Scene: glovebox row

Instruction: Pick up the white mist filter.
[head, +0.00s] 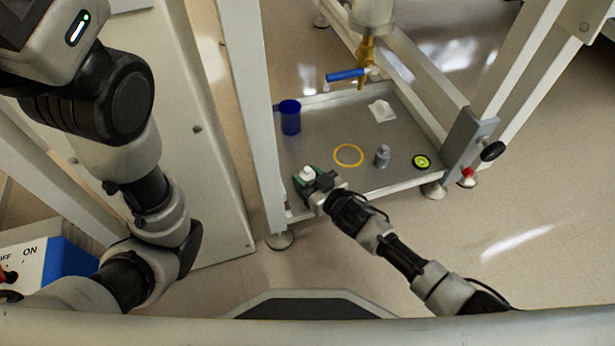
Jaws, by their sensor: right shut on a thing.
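The white mist filter (307,172) is a small white piece at the front left of the grey metal tray (320,112). My right gripper (305,178) reaches in from the lower right and is shut on it, with greenish fingertips on either side. The gripper partly hides the filter, and I cannot tell whether it is clear of the tray. My left arm fills the left of the head view, but its gripper fingers do not show.
The tray also holds a blue cup (290,118), an orange ring (348,155), a grey bottle (382,156), a black-and-yellow disc (422,162) and a white cloth (382,111). A blue-handled valve (346,75) hangs above. White frame posts (254,110) stand around the tray.

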